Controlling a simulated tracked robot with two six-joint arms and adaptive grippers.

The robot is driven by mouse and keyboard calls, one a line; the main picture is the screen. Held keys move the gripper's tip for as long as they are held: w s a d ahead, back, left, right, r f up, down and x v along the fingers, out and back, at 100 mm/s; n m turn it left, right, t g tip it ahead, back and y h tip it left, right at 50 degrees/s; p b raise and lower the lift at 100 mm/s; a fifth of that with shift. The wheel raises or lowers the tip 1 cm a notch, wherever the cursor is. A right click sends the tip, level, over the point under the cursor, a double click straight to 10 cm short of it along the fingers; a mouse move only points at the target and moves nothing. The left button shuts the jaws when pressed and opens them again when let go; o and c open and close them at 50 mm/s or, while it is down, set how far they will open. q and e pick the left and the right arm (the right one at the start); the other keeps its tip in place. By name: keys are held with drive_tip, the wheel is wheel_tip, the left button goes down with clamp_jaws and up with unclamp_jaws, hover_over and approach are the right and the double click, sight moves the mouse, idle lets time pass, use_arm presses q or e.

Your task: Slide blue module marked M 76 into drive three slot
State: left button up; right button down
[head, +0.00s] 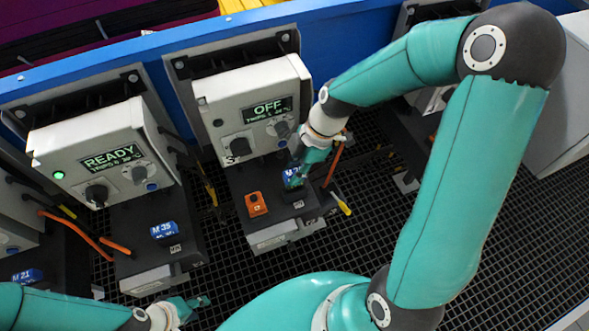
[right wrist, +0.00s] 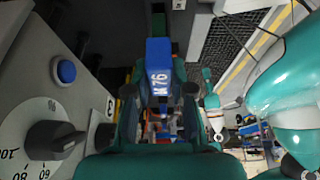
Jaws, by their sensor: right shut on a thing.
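The blue module (right wrist: 158,68) marked M 76 is between the fingers of my right gripper (right wrist: 157,98) in the right wrist view. In the head view the right gripper (head: 297,174) is shut on this module (head: 293,181), over the right part of the black shelf of the drive reading OFF (head: 262,100). A label 3 (right wrist: 109,107) shows beside that panel's dial in the wrist view. The slot is hidden by the gripper and module, so I cannot tell whether the module is in it. My left gripper (head: 190,308) is low at left, apart from the modules; its opening is unclear.
An orange module (head: 256,204) sits on the same shelf, left of the blue one. The drive reading READY (head: 105,155) stands to the left, with blue module M 35 (head: 164,230) below it. A yellow-tipped cable (head: 344,207) hangs at right. Dark grating (head: 400,240) covers the floor.

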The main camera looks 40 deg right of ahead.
drive_tip(key=shift+b, duration=0.9)
idle(1.6)
drive_tip(key=shift+f+b, duration=2.55)
drive_tip(key=shift+b, duration=0.15)
drive_tip(key=c, duration=0.9)
unclamp_jaws()
drive_tip(key=shift+c, duration=0.2)
drive_tip(key=shift+d+r, duration=0.1)
drive_tip(key=shift+r, duration=0.05)
drive_tip(key=v, duration=1.1)
drive_tip(key=shift+r, duration=0.35)
drive_tip(key=shift+s+d, duration=0.1)
drive_tip(key=shift+s, duration=0.05)
